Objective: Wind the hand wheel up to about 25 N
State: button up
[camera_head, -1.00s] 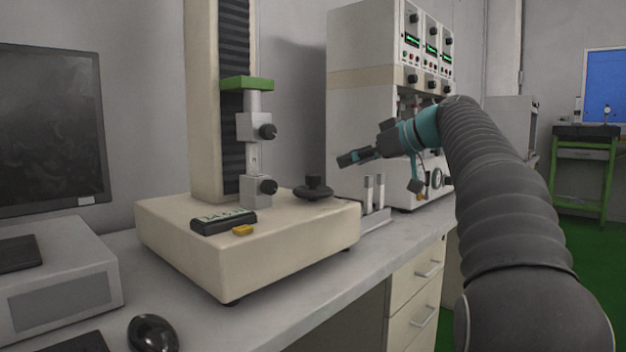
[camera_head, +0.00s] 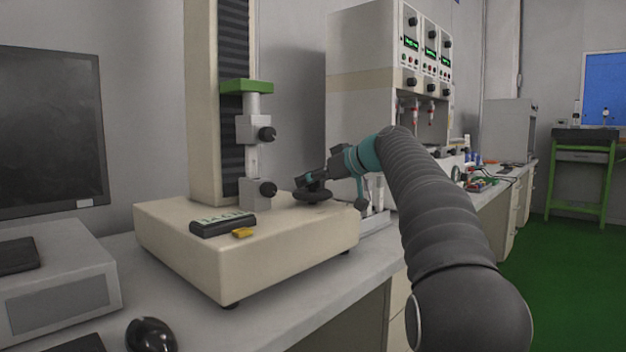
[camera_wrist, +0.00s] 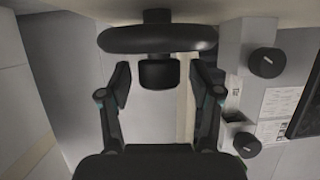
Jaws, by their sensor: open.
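The hand wheel (camera_head: 314,197) is a dark disc with a knob, on the right of the cream base of the test stand (camera_head: 262,262). In the wrist view its rim (camera_wrist: 158,39) spans the top and its black knob (camera_wrist: 159,74) stands between my fingers. My gripper (camera_head: 311,181) is at the wheel in the head view. It also shows in the wrist view (camera_wrist: 159,70), open, one finger on each side of the knob with a gap at both. A black readout (camera_head: 223,225) with a greenish display lies on the base; I cannot read its figures.
The stand's column carries a green-topped upper clamp (camera_head: 253,128) and a lower clamp (camera_head: 257,193), left of the wheel. A yellow part (camera_head: 242,233) lies by the readout. A tall cabinet (camera_head: 360,85) stands behind right. A monitor (camera_head: 50,130) and mouse (camera_head: 151,334) are left.

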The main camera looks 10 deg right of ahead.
jog(key=c, duration=1.2)
jog(key=shift+o, duration=0.2)
jog(key=shift+s+a+m+t+h+b, duration=0.1)
jog(key=shift+m+t+h+b, duration=0.5)
jog(key=shift+m+h+b, duration=0.3)
jog(key=shift+m+t+h, duration=0.6)
jog(key=shift+m+h, duration=0.7)
jog(key=o, duration=1.2)
jog(key=shift+c, duration=0.2)
jog(key=shift+r, duration=0.1)
